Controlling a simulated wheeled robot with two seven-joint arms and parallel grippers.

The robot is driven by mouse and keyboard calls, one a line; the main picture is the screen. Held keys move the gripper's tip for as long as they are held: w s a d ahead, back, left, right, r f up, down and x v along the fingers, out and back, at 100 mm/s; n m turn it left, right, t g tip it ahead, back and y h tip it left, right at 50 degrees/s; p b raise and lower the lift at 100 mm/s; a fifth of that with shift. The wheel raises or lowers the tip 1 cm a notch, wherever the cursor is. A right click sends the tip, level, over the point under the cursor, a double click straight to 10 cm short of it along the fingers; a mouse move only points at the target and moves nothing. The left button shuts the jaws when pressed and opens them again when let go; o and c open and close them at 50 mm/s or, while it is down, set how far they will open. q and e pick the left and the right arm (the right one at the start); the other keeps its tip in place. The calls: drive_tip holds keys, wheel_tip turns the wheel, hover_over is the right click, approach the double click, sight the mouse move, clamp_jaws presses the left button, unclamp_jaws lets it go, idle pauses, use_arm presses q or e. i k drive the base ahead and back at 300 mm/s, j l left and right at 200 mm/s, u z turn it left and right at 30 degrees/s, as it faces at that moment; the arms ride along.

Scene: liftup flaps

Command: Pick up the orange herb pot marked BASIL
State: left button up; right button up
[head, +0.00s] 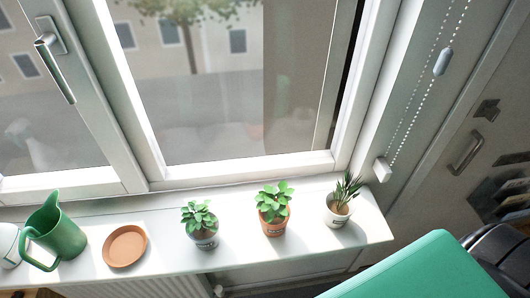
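An orange herb pot (273,226) with a leafy green plant stands upright on the white windowsill (165,245), between two other pots. A small label shows on its front, but the lettering is too small to read. To its left stands a grey-brown pot (204,240) with a similar leafy plant and a label. To its right stands a white pot (337,215) with a spiky plant. Neither of my grippers shows in the head view.
A green watering jug (62,238) and a terracotta saucer (125,247) stand on the left of the sill. The closed window (215,130) is behind the pots. A green panel-like surface (425,270) fills the lower right. A bead cord hangs at the right.

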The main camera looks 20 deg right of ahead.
sight(274, 214)
drive_tip(key=l+z, duration=0.25)
drive_tip(key=k+l+z, duration=0.1)
drive_tip(key=z, duration=0.15)
drive_tip(key=k+j+z, duration=0.25)
drive_tip(key=i+j, duration=0.05)
drive_tip(key=i, duration=0.05)
